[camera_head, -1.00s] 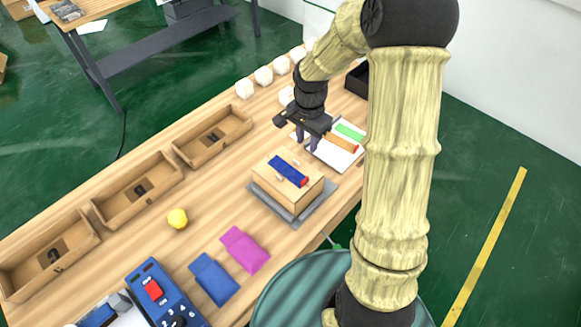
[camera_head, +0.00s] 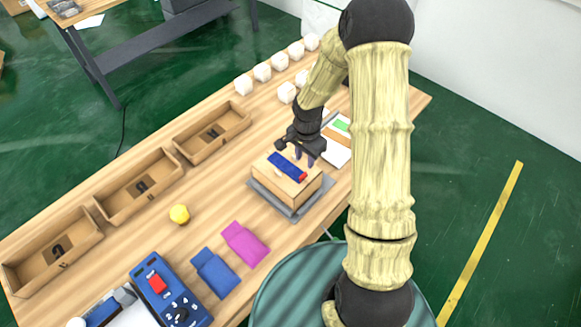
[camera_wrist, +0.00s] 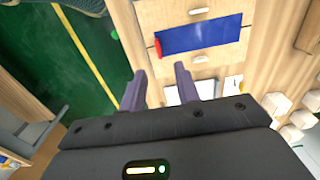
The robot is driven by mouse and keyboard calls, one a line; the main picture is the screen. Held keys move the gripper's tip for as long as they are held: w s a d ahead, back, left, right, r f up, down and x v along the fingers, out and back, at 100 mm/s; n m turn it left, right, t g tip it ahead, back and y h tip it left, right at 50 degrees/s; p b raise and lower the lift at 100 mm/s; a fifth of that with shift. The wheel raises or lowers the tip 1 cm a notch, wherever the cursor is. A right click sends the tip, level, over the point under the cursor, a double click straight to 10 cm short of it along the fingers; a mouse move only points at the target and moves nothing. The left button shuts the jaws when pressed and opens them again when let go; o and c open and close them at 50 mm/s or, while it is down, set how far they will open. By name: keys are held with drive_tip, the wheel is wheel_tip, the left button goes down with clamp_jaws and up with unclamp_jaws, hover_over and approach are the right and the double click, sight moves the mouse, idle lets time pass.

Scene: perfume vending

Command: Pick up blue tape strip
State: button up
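The blue tape strip (camera_head: 285,165) with a red end lies across the top of a cardboard box (camera_head: 294,191) on a grey base. In the wrist view the blue strip (camera_wrist: 203,36) lies on the box top, beyond the fingertips, ahead and to the right. My gripper (camera_head: 304,158) is beside the box's back right side, close to the strip. In the wrist view my gripper (camera_wrist: 161,80) shows two purple fingers spread apart with nothing between them. I cannot tell its exact height over the box.
A white sheet (camera_head: 333,153) with green and orange strips lies behind the box. Three open cardboard trays (camera_head: 212,138) line the left edge. A yellow ball (camera_head: 179,214), magenta pouch (camera_head: 245,244), blue pouch (camera_head: 215,272) and blue control panel (camera_head: 172,293) are nearer. White lumps (camera_head: 262,72) stand at the back.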

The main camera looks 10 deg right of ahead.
sight(304, 174)
drive_tip(key=shift+f+p, duration=0.35)
drive_tip(key=shift+f, duration=1.3)
drive_tip(key=shift+s+f+p, duration=0.15)
drive_tip(key=shift+f+p, duration=0.4)
drive_tip(key=shift+f, duration=0.05)
drive_tip(key=shift+a+f+p, duration=0.15)
drive_tip(key=shift+f+p, duration=0.65)
drive_tip(key=shift+f, duration=1.2)
clamp_jaws()
